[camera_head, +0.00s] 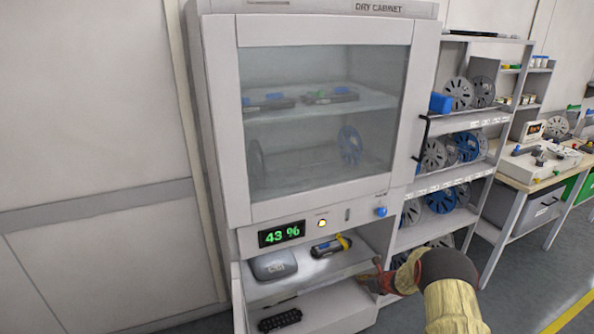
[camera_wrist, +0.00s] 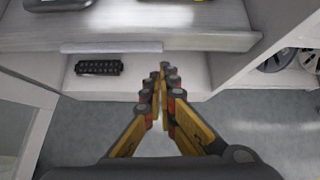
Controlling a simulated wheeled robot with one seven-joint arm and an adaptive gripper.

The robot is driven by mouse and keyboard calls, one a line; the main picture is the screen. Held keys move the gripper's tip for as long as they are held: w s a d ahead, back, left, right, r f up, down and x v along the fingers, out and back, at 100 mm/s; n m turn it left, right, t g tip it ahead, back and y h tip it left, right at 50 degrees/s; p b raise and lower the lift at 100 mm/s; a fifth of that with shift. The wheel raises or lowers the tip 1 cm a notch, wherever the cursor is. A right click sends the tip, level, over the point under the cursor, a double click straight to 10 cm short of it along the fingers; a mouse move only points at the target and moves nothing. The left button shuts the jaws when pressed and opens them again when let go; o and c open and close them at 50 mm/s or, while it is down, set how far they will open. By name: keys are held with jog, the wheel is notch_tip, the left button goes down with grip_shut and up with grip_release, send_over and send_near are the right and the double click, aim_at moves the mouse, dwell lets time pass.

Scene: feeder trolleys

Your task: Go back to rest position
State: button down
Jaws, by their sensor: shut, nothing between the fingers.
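My gripper (camera_wrist: 162,85) is shut and empty in the wrist view, its yellow and dark fingertips together over the lower shelf of the dry cabinet. In the head view my gripper (camera_head: 372,284) is at the right side of the cabinet's open lower part, seen small and partly behind my arm. The dry cabinet (camera_head: 219,120) stands in front of me with its glass door shut and its display (camera_head: 282,234) reading 43 %.
A grey case (camera_head: 274,265) and a dark tool with a yellow part (camera_head: 331,246) lie on the upper open shelf. A black ribbed block (camera_head: 280,320) lies below; it also shows in the wrist view (camera_wrist: 98,67). A reel rack (camera_head: 433,207) stands close on the right.

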jog(key=s+a+f+n+g+y, duration=0.2)
jog(key=s+a+f+n, duration=0.1)
jog(key=s+a+n, duration=0.3)
jog(key=s+a+r+n+g, duration=0.3)
jog(key=s+a+r+n, duration=0.1)
jog(key=s+r+n, duration=0.6)
jog(key=s+a+r+n+t+h, duration=0.1)
jog(key=s+r+n, duration=0.7)
jog(key=s+r, duration=0.9)
jog(key=s+a+r+n+t+h, duration=0.1)
jog(key=s+a+r+n+h, duration=0.2)
jog(key=s+r, duration=1.4)
jog(key=s+n+h, duration=0.1)
jog(key=s+n, duration=0.1)
jog(key=n, duration=0.2)
jog(key=shift+s+a+r+n, duration=0.2)
jog(key=shift+a+r+n, duration=0.1)
jog(key=shift+n, duration=0.1)
